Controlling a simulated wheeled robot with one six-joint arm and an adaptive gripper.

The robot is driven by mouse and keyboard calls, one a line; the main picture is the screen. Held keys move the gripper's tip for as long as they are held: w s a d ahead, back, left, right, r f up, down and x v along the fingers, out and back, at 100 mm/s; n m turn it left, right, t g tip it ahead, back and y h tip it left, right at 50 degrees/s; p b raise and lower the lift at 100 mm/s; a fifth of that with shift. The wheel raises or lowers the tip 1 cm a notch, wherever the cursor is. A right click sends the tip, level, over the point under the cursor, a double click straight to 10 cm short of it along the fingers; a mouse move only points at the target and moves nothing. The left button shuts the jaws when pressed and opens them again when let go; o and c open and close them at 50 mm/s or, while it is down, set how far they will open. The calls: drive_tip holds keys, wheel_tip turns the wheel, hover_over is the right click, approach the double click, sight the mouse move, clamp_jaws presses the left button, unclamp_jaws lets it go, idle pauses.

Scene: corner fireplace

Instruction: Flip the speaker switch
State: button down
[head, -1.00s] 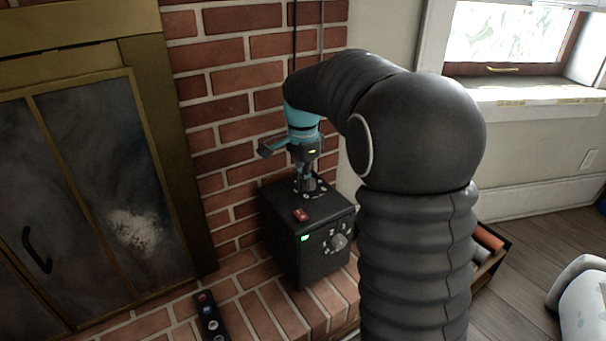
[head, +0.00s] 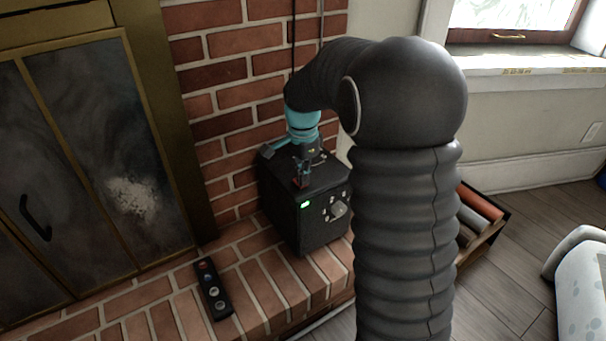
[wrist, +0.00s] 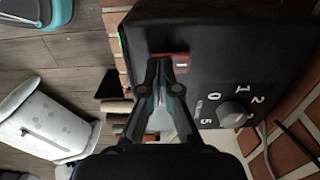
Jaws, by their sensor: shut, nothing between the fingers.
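The speaker (head: 286,222) is a black box on the brick hearth, with a lit green light (head: 306,205) and a knob (head: 338,209) on its front. Its red switch (head: 301,184) is on the top face near the front edge, partly covered by my fingers. In the wrist view the red switch (wrist: 181,62) shows at my fingertips, its lighter end to the right. My gripper (head: 303,174) is shut and empty, pointing down at the switch. It also shows in the wrist view (wrist: 163,66). I cannot tell whether the tips touch the switch.
A numbered dial (wrist: 232,113) is on the speaker's top. A black remote (head: 213,289) lies on the hearth to the left, before the fireplace doors (head: 110,170). A brick wall (head: 228,95) is behind the speaker. A crate (head: 487,237) with rolled items stands to the right.

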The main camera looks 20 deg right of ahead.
drive_tip(key=shift+s+f+t+b, duration=0.1)
drive_tip(key=shift+f+t+b, duration=0.2)
drive_tip(key=shift+f+b, duration=0.35)
drive_tip(key=shift+r, duration=0.4)
drive_tip(key=shift+w+a+r+p, duration=0.2)
drive_tip(key=shift+w+p, duration=0.55)
drive_tip(key=shift+r, duration=0.1)
wheel_tip(320, 180, up, 14)
drive_tip(key=s+p, duration=0.2)
drive_tip(key=p, duration=0.2)
drive_tip(key=shift+d, duration=0.3)
